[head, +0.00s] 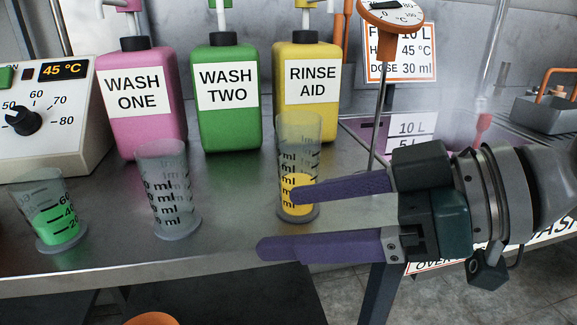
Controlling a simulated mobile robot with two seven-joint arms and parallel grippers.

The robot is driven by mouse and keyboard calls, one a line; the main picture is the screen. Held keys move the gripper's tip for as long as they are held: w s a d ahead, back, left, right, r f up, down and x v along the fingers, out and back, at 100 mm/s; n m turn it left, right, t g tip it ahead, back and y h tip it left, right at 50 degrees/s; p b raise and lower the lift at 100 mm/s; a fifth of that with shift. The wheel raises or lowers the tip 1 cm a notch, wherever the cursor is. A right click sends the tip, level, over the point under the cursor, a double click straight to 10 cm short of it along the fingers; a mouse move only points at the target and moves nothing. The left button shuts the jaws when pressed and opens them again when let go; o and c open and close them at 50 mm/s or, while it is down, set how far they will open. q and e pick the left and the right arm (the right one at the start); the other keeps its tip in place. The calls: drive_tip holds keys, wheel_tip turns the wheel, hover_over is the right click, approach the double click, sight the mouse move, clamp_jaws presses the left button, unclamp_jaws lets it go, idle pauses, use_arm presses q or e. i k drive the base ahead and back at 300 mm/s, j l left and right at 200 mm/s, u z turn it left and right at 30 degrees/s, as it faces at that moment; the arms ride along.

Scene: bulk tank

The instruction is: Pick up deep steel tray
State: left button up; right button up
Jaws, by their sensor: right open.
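A grey steel tray (548,115) with orange handles stands at the far right, cut off by the picture edge; its depth is hard to judge. My right gripper (277,221) comes in from the right with its two purple fingers apart and nothing held. It is well to the left of the tray and nearer to me. Its upper fingertip overlaps the measuring cylinder with yellow liquid (298,150); whether they touch I cannot tell. My left gripper is not in view.
Pink (140,140), green (226,130) and yellow (308,120) bottles stand along the back. An empty cylinder (166,190) and one with green liquid (52,215) stand near the counter's front edge. A dial thermometer (390,14) rises behind my gripper. A control box (40,110) is left.

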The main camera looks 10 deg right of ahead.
sight(559, 117)
drive_tip(key=z, duration=1.65)
